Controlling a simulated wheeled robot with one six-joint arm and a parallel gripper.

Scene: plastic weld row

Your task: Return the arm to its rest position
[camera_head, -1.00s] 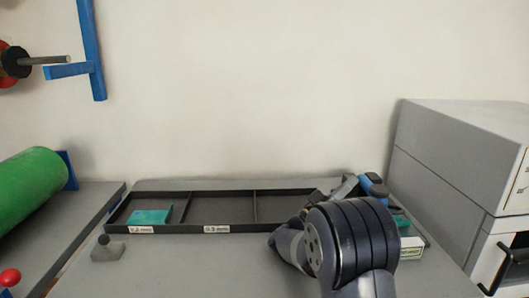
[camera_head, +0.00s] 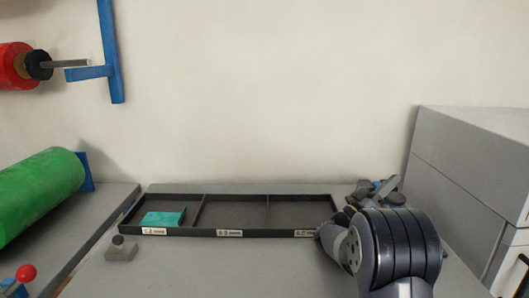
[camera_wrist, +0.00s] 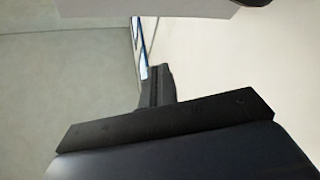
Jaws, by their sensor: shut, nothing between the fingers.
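My arm stands at the right front of the grey bench in the head view, its dark wrist joints toward the camera. My gripper shows in the wrist view (camera_wrist: 156,88) as dark fingers closed together with nothing between them. In the head view the arm hides most of the gripper; dark and grey parts show just behind the wrist, above the bench's right side, but I cannot tell which are fingers. A black divided tray (camera_head: 225,233) lies on the bench to the left of my arm. A teal block (camera_head: 162,219) lies in its left compartment.
A grey cabinet-like machine (camera_head: 470,165) stands close on the right. A small grey block with a dark knob (camera_head: 121,249) sits at front left. A green roll (camera_head: 38,192) is at far left. The bench between knob block and arm is clear.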

